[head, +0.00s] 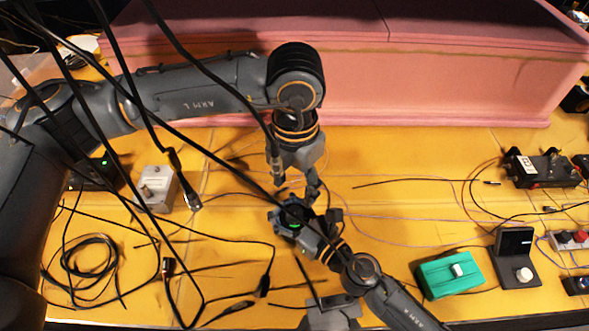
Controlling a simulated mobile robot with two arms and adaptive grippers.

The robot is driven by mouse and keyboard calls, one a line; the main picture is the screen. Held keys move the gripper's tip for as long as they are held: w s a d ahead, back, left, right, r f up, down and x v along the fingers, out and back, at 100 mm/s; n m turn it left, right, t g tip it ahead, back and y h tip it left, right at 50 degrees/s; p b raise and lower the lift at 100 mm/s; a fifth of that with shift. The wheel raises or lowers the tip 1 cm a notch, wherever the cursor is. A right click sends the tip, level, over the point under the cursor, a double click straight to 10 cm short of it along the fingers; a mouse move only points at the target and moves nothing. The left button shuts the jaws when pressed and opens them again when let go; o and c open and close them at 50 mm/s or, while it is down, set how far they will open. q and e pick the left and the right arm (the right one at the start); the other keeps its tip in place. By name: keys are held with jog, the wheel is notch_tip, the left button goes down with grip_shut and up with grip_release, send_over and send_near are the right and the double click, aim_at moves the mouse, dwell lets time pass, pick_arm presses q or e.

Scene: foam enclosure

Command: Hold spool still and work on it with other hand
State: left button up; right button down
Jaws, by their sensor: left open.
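A dark round piece with a small green light (294,217), which looks like the spool, sits near the middle of the yellow table. My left gripper (295,187) points down just above it in the picture, its fingers apart and nothing visible between them. My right gripper (308,232) reaches up from the lower right and overlaps the round piece. Its fingers blend with the dark piece, so I cannot tell whether they grip it. Whether my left fingers touch the piece is also unclear.
A pink foam wall (350,80) closes off the back. Coiled black cable (85,262) and loose leads lie at left, near a grey box (157,188). A green box (449,274), a black knob unit (517,258) and a black device (541,168) stand at right. Black cables cross the view.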

jog(key=shift+c, duration=1.8)
grip_release()
